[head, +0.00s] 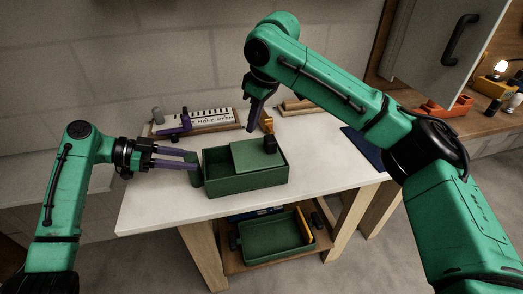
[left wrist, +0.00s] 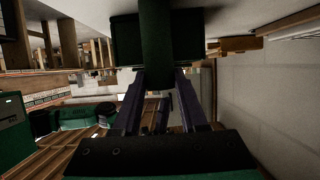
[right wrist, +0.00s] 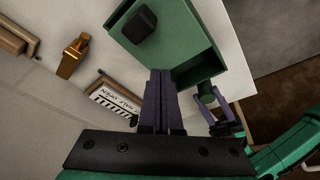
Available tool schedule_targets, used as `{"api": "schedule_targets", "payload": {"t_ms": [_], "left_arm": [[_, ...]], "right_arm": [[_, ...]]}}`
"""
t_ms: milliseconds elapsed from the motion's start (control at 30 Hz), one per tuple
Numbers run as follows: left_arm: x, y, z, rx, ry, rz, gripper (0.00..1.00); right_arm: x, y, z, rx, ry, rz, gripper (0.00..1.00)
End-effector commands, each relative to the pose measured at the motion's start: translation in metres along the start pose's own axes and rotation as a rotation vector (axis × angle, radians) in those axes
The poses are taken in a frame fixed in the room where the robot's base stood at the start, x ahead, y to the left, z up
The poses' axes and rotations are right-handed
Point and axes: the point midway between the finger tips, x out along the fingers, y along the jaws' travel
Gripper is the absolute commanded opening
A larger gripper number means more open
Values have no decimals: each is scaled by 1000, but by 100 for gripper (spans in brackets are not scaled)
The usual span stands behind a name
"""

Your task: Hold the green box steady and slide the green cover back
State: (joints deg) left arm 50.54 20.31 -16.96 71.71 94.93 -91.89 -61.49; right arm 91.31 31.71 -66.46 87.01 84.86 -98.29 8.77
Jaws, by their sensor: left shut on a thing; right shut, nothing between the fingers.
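The green box (head: 248,182) stands on the white tabletop. It also shows in the right wrist view (right wrist: 206,70). The lighter green cover (head: 256,157) lies over part of its top, leaving some of the interior open. A black knob (head: 270,144) sits on the cover; it also shows in the right wrist view (right wrist: 139,25). My left gripper (head: 196,160) is shut on the upright green handle (left wrist: 157,45) at the box's left side. My right gripper (head: 250,129) is shut and empty, pointing down behind the box, left of the knob. Whether its tips touch the cover is unclear.
A dark blue mat (head: 363,146) lies at the table's right. A green tray (head: 275,236) sits on the lower shelf. The front tabletop is clear.

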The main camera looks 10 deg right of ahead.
Motion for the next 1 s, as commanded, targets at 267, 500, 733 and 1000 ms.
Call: {"api": "schedule_targets", "payload": {"t_ms": [267,500,733,1000], "left_arm": [[0,0,1,-2,-2,0,0],[0,0,1,-2,-2,0,0],[0,0,1,-2,-2,0,0],[0,0,1,-2,-2,0,0]], "right_arm": [[-4,0,-2,0,2,1,0],[-12,0,-5,1,-1,0,0],[24,-2,6,1,-2,-1,0],[62,-3,17,1,-1,-2,0]]}}
